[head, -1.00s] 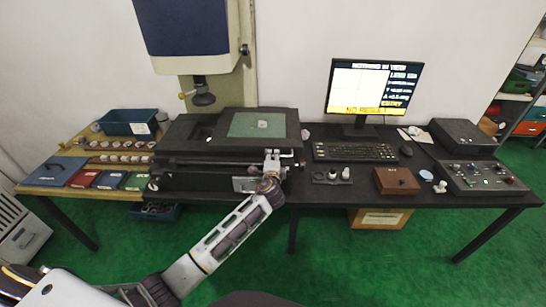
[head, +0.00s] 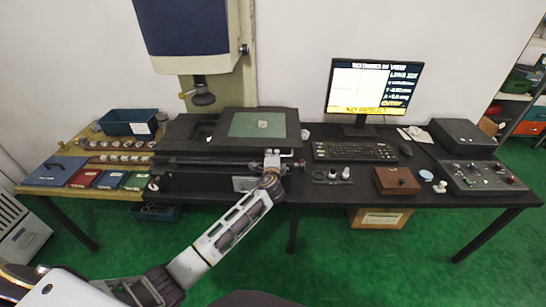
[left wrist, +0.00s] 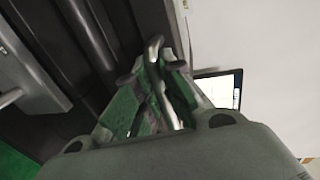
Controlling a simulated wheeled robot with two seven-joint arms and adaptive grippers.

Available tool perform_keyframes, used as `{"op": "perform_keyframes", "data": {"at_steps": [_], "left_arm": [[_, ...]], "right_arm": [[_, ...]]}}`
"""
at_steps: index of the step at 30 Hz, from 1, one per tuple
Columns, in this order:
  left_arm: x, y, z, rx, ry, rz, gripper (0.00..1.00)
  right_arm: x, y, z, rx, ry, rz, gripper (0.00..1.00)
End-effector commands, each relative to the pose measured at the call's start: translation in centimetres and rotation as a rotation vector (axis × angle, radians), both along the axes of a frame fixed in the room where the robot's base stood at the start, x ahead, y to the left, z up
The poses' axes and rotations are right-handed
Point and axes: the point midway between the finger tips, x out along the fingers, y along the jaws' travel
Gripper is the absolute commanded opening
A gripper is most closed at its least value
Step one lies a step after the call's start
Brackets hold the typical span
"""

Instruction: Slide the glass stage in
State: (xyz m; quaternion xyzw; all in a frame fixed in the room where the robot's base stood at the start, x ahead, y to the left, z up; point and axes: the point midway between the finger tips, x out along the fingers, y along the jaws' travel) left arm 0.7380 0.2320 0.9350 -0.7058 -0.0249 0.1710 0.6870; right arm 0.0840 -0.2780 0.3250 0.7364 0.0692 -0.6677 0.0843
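The glass stage (head: 245,127) is a green-looking pane in a black frame on the machine's black bed. A small pale ring (head: 262,124) lies on it. The stage sits right of the column, with the measuring head (head: 204,98) above and to its left. My left gripper (head: 272,158) is at the front right edge of the stage. In the left wrist view its fingers (left wrist: 152,75) close around a bright metal handle (left wrist: 154,48); the exact contact is partly hidden. My right gripper is not in view.
A monitor (head: 372,87), keyboard (head: 354,151) and control box (head: 484,177) stand on the black table to the right. A wooden bench at the left holds a blue bin (head: 128,122), rows of rings and coloured cases. A wooden box (head: 396,180) is near the front edge.

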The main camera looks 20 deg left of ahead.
Motion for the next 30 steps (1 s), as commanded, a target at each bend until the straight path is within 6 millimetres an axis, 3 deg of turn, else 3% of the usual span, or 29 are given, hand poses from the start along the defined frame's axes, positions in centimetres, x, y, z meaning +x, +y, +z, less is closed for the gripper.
{"op": "perform_keyframes", "data": {"at_steps": [11,17,23,30], "left_arm": [[-0.1,0.1,-0.1,0.0,0.002,0.0,0.0],[-0.4,1.2,-0.1,0.002,0.003,0.003,0.0],[-1.2,4.0,0.0,0.004,0.005,0.004,0.0],[-2.8,9.5,0.0,0.006,0.007,0.006,0.0]], "right_arm": [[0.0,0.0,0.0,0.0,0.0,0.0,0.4],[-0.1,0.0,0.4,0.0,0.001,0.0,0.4],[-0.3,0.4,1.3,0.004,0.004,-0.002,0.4],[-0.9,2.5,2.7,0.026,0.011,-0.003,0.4]]}}
